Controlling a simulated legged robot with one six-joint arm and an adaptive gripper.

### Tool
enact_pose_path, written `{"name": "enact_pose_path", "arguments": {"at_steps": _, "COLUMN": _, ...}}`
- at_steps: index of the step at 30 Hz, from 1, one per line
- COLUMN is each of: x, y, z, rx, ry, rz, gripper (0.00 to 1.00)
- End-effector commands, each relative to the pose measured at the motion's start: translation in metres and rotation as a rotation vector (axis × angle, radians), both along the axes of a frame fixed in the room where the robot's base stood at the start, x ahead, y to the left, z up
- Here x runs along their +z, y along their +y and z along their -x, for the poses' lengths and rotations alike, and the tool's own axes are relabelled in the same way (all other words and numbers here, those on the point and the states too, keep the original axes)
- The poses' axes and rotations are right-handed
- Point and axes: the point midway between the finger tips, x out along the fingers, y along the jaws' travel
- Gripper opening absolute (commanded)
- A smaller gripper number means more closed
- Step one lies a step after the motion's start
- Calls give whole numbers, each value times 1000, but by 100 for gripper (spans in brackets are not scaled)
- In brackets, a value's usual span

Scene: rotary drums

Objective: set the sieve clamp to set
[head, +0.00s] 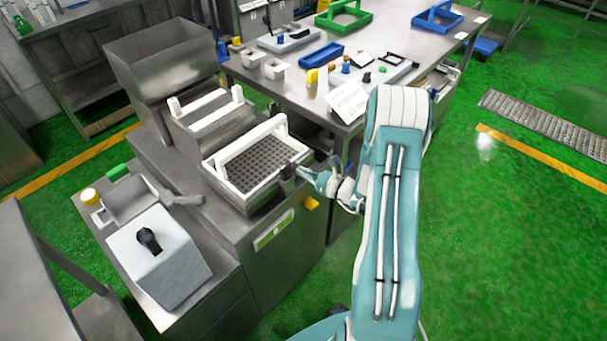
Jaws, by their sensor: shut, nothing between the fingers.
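The sieve (218,172) is a white-framed tray with a dark perforated plate and a raised white handle bar, seated on the steel machine. A small dark upright part (287,181) stands at the sieve's right edge; it may be the sieve clamp, but its setting is too small to read. My gripper (299,168) is at that right edge, right beside the dark part, pointing left. It is shut with nothing held. I cannot tell whether it touches the dark part. A yellow piece (311,203) sits just below my gripper on the machine's side.
A steel hopper (165,62) and a second white-handled tray (205,106) stand behind the sieve. A control box with a black knob (149,240) and a grey lever (183,199) are at front left. A crowded steel table (225,66) is behind.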

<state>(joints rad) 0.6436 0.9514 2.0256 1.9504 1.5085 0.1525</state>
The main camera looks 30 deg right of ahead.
Motion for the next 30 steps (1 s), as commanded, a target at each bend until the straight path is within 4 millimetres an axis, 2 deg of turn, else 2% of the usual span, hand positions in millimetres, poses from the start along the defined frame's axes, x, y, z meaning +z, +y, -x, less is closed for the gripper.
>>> {"name": "enact_pose_path", "arguments": {"at_steps": 18, "x": 0, "y": 0, "z": -24, "rx": 478, "ry": -1, "rz": 1, "gripper": 0}}
{"name": "enact_pose_path", "arguments": {"at_steps": 30, "x": 0, "y": 2, "z": -29, "rx": 482, "ry": -1, "rz": -1, "gripper": 0}}
